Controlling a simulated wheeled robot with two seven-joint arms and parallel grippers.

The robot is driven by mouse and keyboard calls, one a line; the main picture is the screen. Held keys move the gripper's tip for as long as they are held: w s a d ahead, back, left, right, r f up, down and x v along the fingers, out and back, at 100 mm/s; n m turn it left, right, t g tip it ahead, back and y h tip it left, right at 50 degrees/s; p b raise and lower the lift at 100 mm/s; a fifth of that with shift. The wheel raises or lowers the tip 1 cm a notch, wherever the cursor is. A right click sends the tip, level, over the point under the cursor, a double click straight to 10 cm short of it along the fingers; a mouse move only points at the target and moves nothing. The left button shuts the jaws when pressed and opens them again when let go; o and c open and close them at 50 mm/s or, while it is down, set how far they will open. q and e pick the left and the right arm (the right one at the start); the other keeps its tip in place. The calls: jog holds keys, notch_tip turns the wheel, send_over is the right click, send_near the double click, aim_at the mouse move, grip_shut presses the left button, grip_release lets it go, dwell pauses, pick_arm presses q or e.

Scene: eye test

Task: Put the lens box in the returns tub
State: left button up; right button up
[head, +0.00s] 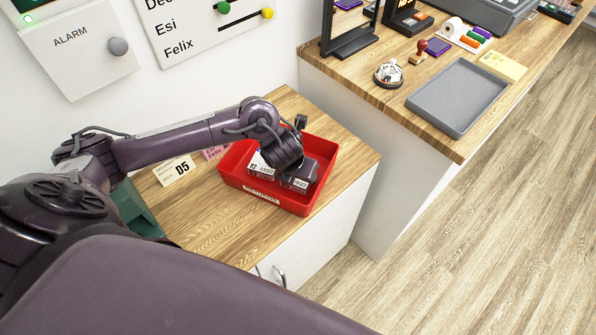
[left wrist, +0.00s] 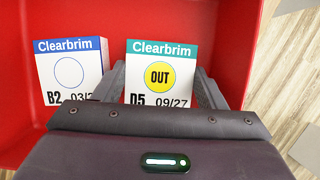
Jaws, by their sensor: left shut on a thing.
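The red returns tub (head: 235,182) stands on the wooden top of the low cabinet; its red inside fills much of the left wrist view (left wrist: 115,18). My left gripper (head: 296,178) reaches down into the tub. In the left wrist view its fingers (left wrist: 162,86) are shut on a white Clearbrim lens box with a teal band (left wrist: 160,50), a yellow OUT dot, and D5 09/27. The held box appears within the tub walls; whether it touches the floor is unclear. A blue-banded Clearbrim box marked B2 (left wrist: 70,72) sits in the tub to its left. My right gripper is out of view.
A white D5 card (head: 174,170) and a pink note (head: 215,152) lie left of the tub. A green object (head: 137,210) is partly hidden by my arm. The higher counter at right holds a grey tray (head: 457,97), a bell (head: 388,75) and a stamp (head: 421,49).

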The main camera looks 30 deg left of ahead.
pick_arm(q)
jog(key=o, duration=1)
jog(key=p+v, duration=0.4)
jog(key=v, duration=0.8)
jog(key=shift+s+r, duration=0.1)
